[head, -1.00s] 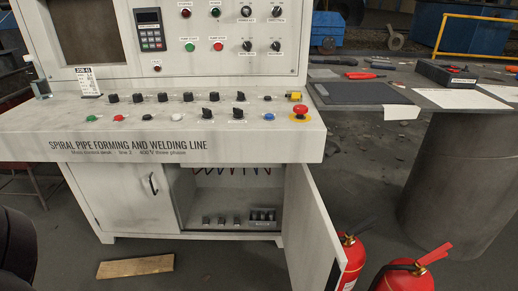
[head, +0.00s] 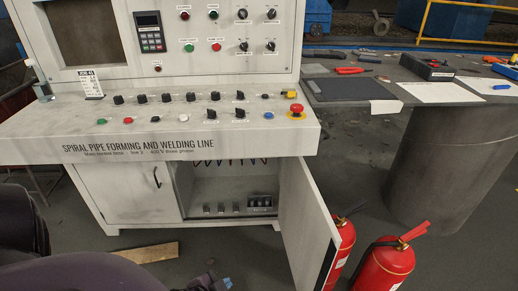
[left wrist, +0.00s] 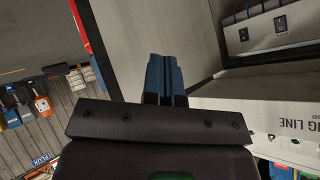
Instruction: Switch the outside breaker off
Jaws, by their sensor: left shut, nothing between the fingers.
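The labels are too small to read, so I cannot tell which is the outside breaker. My left gripper (head: 222,284) is low at the bottom edge, in front of the cabinet and apart from the breakers. In the left wrist view its blue fingers (left wrist: 164,76) are together and empty. A panel with dark switches (left wrist: 262,24) shows at the upper right there. My right gripper is not in view.
The cabinet door (head: 308,225) swings out to the right of the opening. Two red fire extinguishers (head: 385,265) stand beside it. A wooden board (head: 148,252) lies on the floor at left. The console desk (head: 60,130) overhangs the cabinet.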

